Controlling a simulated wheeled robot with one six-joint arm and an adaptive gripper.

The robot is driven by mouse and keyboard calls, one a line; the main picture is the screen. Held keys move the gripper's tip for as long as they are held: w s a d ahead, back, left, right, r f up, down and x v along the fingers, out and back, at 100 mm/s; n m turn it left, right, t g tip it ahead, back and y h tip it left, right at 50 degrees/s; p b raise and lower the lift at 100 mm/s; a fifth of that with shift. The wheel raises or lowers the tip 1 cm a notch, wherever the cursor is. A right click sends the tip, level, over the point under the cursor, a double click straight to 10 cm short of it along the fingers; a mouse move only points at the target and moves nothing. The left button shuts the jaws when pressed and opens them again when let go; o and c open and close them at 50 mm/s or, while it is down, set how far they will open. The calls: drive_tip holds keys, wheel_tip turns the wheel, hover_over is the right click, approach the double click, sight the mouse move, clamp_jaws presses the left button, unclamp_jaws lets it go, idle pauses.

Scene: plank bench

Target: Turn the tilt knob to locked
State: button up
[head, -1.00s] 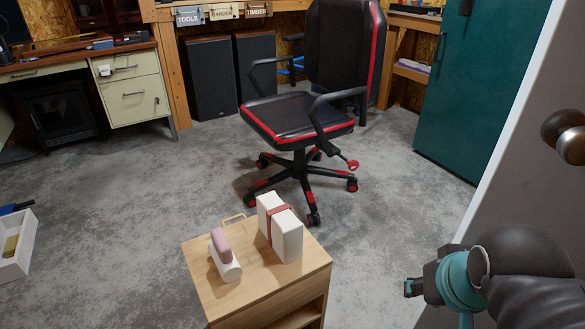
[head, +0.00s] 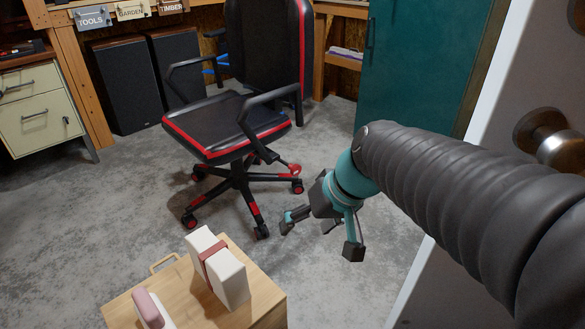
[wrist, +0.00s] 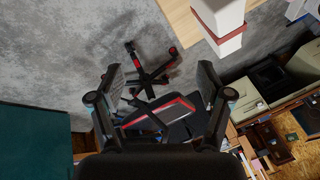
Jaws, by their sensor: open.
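A black office chair (head: 235,120) with red trim stands on the concrete floor. A red knob (head: 295,168) shows under the right side of its seat, on the end of a dark stem. Its setting cannot be read. My gripper (head: 321,238) is open and empty. In the head view it is below and to the right of the knob, apart from it and nearer to me. In the wrist view, my gripper (wrist: 160,76) has its fingers spread, with the chair's base and seat (wrist: 165,125) between and beyond them. I cannot pick out the knob there.
A small wooden cabinet (head: 255,303) stands in front left, bearing a white box with a red band (head: 222,270) and a pink-and-white object (head: 150,310). A white door edge (head: 494,78) is at right. A teal cabinet (head: 410,70) stands behind. Floor around the chair is clear.

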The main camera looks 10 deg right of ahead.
drive_tip(key=w+a+f+t+y+b, duration=0.1)
drive_tip(key=w+f+y, duration=0.2)
drive_tip(key=w, duration=0.7)
drive_tip(key=w+f+t+y+b, duration=0.1)
drive_tip(key=w+f+y, duration=0.15)
drive_tip(key=w, duration=0.65)
drive_tip(key=w+a+f+t+y+b, duration=0.1)
drive_tip(key=w+f+y, duration=0.25)
drive_tip(key=w, duration=0.65)
drive_tip(key=m+t+h+b, duration=0.3)
drive_tip(key=m+t+h, duration=0.2)
drive_tip(key=t, duration=0.4)
approach(297, 171)
drive_tip(key=x, duration=1.1)
drive_tip(key=shift+w+d+f, duration=0.1)
drive_tip(key=c, duration=1.2)
